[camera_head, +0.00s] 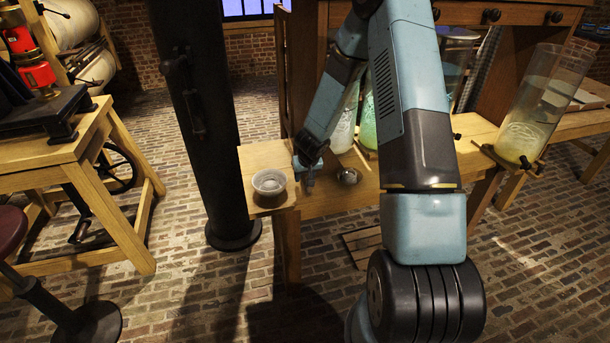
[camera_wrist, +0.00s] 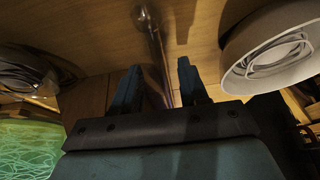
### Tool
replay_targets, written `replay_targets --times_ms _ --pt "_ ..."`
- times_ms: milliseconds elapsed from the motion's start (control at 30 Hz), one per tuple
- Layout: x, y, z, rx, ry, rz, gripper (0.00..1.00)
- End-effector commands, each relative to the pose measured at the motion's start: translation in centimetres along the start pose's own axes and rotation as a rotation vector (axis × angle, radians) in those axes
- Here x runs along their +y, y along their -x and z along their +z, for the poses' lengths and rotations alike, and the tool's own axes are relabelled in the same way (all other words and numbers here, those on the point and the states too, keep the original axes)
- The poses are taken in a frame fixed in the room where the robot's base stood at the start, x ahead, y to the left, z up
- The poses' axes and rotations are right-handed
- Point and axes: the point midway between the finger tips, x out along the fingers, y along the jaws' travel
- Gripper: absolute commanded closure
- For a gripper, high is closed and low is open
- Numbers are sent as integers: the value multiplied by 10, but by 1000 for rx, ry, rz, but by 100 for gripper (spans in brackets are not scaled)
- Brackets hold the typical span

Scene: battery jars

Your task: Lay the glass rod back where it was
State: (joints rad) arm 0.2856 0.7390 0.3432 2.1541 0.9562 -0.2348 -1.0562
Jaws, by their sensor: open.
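My gripper (camera_head: 308,182) is low over the wooden bench (camera_head: 325,203), between a white bowl and a small metal dish. In the wrist view my gripper (camera_wrist: 160,85) has its fingers spread apart. A thin, shiny glass rod (camera_wrist: 155,42) with a rounded end runs between them over the bench wood. Its lower part is hidden behind the gripper body. I cannot tell whether it touches a finger, or whether it lies flat. The rod cannot be made out in the head view.
The white bowl (camera_head: 269,183) stands at the bench's left end and close beside my gripper in the wrist view (camera_wrist: 235,75). The metal dish (camera_head: 349,176) is to the right. Greenish glass jars (camera_head: 345,125) stand behind. A dark column (camera_head: 205,130) rises left of the bench.

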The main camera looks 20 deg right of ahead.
Motion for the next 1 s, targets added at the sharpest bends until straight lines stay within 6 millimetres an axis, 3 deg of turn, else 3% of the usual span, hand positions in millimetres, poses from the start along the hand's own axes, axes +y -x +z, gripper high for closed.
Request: replay_targets --times_ms 267,1000 --pt "-1 15 -1 2 3 1 56" --pt "-1 105 -1 2 4 1 56"
